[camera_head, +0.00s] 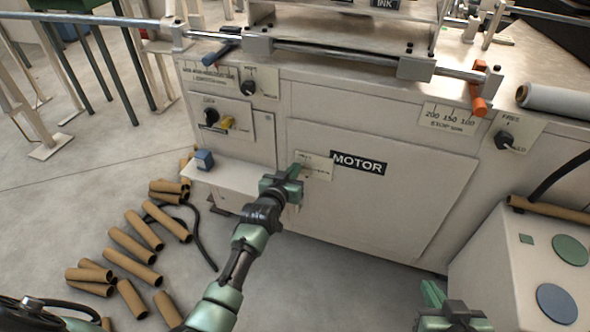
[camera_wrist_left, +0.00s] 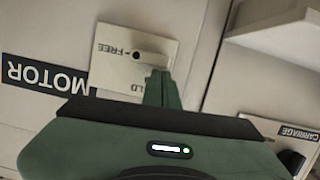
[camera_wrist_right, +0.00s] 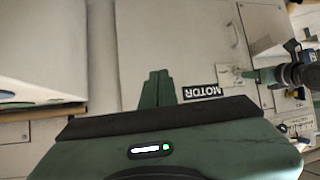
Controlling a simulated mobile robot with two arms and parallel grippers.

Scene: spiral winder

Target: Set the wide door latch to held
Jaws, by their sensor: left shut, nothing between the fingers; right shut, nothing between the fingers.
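The wide door (camera_head: 375,190) is the pale panel marked MOTOR, closed on the machine's front. Its latch plate (camera_head: 316,166) sits at the door's upper left. In the left wrist view the plate (camera_wrist_left: 112,72) reads FREE and partly HELD, upside down, with a dark pivot (camera_wrist_left: 136,55). The latch lever's setting is hard to tell, as my fingers cover part of the plate. My left gripper (camera_head: 293,173) is shut and empty, its tips at the plate's left edge; contact cannot be told. My right gripper (camera_head: 432,292) is shut and empty, low and away from the door.
A small shelf (camera_head: 235,177) with a blue block (camera_head: 204,159) juts out left of the door. The carriage panel (camera_head: 222,121) is above it. Several cardboard tubes (camera_head: 130,245) lie on the floor at left. A white cabinet (camera_head: 510,275) stands at lower right.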

